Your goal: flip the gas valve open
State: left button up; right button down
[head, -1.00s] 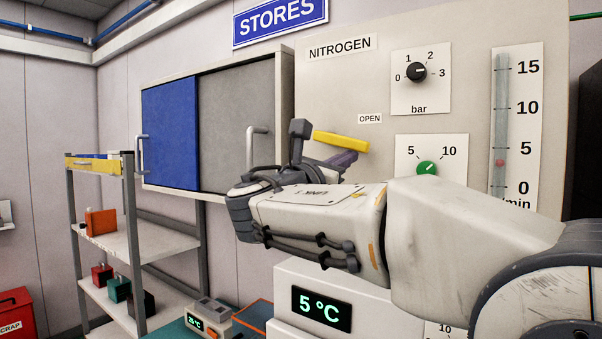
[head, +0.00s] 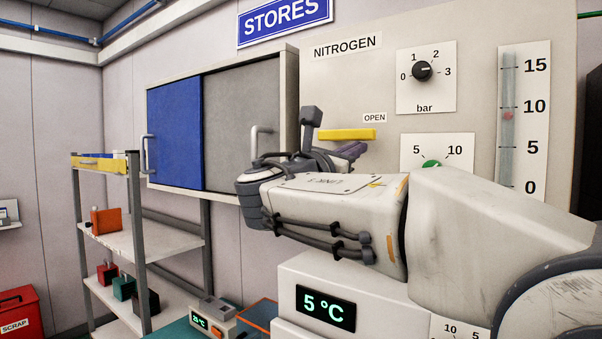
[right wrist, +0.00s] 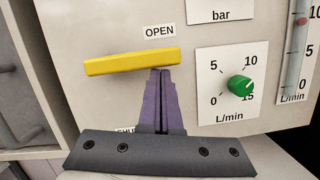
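The gas valve is a yellow lever (head: 347,134) on the nitrogen panel, lying nearly level below the OPEN label (head: 374,117). In the right wrist view the lever (right wrist: 120,63) tilts slightly, its right end higher. My right gripper (right wrist: 161,71) has its purple fingers pressed together, with nothing between them. Their tips are just under the right part of the lever and seem to touch it. In the head view the right gripper (head: 350,150) is partly hidden behind its own wrist. A lower label is mostly covered by the gripper. My left gripper is not in view.
The panel (head: 330,80) also bears a black bar knob (head: 422,71), a green flow knob (right wrist: 240,85) and a flow tube (head: 508,130) with its red float near 9. A cabinet (head: 240,130) and shelf rack (head: 130,235) stand to the left.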

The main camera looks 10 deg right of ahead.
notch_tip(320, 180, down, 5)
jog(key=b, duration=0.5)
jog(key=r+b+v, duration=0.1)
jog(key=b+v, duration=0.2)
jog(key=v, duration=0.6)
jog(key=shift+s+a, duration=0.15)
jog(key=shift+s, duration=0.4)
jog(key=shift+f, duration=0.15)
notch_tip(320, 180, down, 27)
jog(key=s+a+m+g+y, duration=0.1)
jog(key=s+m+g+y, duration=0.2)
jog(key=g+y, duration=0.35)
jog(key=s+a+f+m+g+y, duration=0.2)
jog(key=s+f+m+y, duration=0.1)
jog(key=s+f, duration=0.3)
jog(key=s+a+f+m+g+y, duration=0.2)
jog(key=s+f+m+g+y, duration=0.1)
jog(key=s+f+m, duration=0.3)
jog(key=s+a+f+m+g+y, duration=0.2)
jog(key=s+f+m+y, duration=0.2)
jog(key=s+f, duration=0.4)
jog(key=shift+a+f+m, duration=0.25)
jog(key=shift+f+m, duration=0.05)
